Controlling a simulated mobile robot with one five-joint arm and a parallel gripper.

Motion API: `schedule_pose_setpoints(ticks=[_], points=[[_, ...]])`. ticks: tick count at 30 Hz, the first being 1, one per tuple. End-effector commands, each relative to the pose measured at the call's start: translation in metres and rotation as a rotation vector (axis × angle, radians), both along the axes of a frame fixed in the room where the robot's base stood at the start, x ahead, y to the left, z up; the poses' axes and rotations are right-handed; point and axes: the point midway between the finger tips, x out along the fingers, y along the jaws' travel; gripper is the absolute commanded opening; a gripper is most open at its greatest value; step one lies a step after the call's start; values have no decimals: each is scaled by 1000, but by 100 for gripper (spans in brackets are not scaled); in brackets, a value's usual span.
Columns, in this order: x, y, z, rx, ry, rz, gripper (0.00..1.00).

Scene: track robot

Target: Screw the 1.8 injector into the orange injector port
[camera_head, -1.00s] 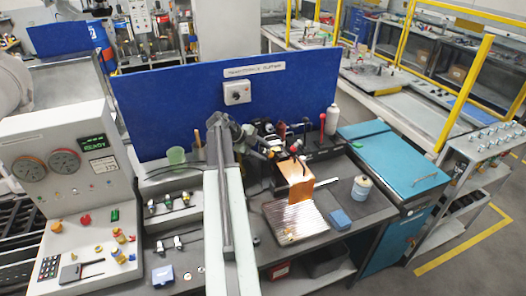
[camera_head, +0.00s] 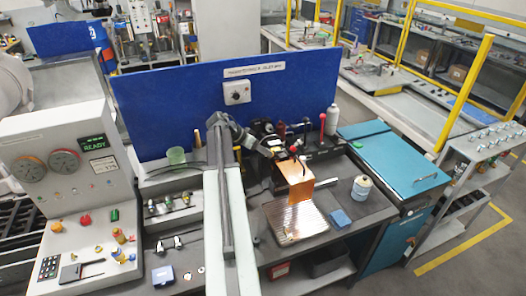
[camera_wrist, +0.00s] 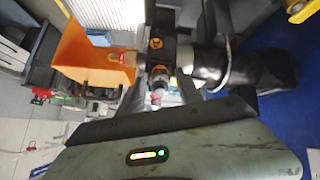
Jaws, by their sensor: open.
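My gripper (camera_wrist: 158,104) is open at the dark machine in the wrist view. Its two dark fingers stand either side of a small metal fitting (camera_wrist: 158,75) with an orange ring, which seems to be the orange injector port. A small piece with a reddish tip shows between the fingers below that ring; I cannot tell whether it is an injector seated in the port. In the head view my gripper (camera_head: 278,149) is small, beside the orange hopper (camera_head: 295,181). Injectors (camera_head: 169,202) lie on the grey rack at the left, with more (camera_head: 176,242) below; their markings are unreadable.
The orange hopper (camera_wrist: 92,52) is close to my gripper's left in the wrist view. A control panel (camera_head: 70,190) reading READY stands left. A blue board rises behind.

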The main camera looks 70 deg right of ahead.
Motion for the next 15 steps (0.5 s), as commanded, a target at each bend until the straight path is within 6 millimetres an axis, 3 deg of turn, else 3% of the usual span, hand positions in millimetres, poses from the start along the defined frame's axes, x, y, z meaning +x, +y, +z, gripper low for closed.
schedule_pose_setpoints(ticks=[4,15], points=[[0,0,0,97,79,125,42],[0,0,0,167,136,216,42]])
